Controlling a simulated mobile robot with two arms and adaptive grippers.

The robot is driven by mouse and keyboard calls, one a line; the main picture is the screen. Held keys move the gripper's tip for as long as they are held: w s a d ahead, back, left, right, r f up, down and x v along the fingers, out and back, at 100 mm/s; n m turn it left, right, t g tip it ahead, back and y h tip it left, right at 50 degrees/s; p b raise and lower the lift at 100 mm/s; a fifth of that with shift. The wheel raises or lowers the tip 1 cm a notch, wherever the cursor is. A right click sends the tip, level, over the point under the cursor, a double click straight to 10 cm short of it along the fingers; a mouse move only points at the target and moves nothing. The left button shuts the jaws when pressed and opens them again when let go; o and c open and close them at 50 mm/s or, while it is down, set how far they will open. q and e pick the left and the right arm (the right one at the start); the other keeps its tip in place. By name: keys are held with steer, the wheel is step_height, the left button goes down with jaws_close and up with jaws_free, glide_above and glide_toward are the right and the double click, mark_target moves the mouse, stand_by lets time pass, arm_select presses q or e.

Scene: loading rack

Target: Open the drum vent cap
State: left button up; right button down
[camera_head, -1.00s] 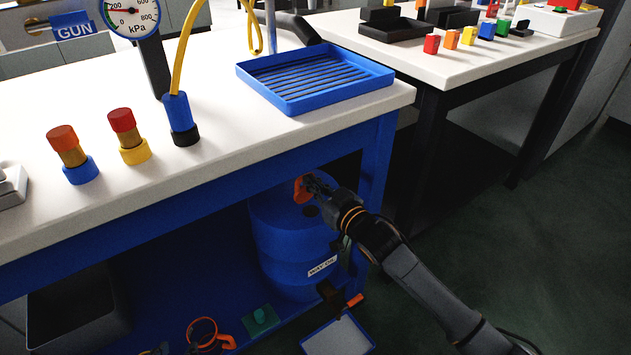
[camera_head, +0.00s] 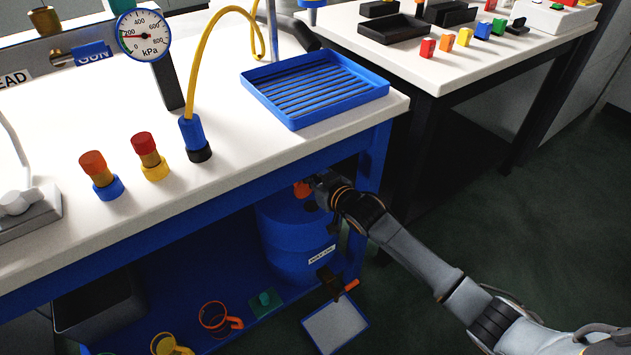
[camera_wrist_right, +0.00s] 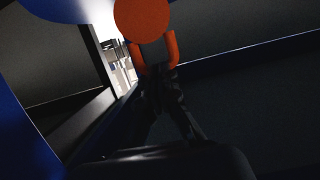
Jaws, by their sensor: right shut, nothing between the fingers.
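The blue drum (camera_head: 290,240) stands on the blue shelf under the white bench. An orange part (camera_head: 302,188), apparently the vent cap, sits at its top. In the right wrist view the orange part is a round disc (camera_wrist_right: 142,18) with two prongs below it. My right gripper (camera_head: 315,182) is at the orange part, over the drum's top. In the right wrist view its dark fingers (camera_wrist_right: 158,75) are shut and empty, close below the prongs; I cannot tell whether they touch. The cap's seat is hidden by the gripper. My left gripper is not in view.
The white bench top (camera_head: 230,165) and its blue leg (camera_head: 373,165) stand close to my right arm. A blue ribbed tray (camera_head: 262,108) lies on the bench. An orange mug (camera_head: 213,318) and a small white-topped tray (camera_head: 336,326) lie low near the drum. Floor at right is clear.

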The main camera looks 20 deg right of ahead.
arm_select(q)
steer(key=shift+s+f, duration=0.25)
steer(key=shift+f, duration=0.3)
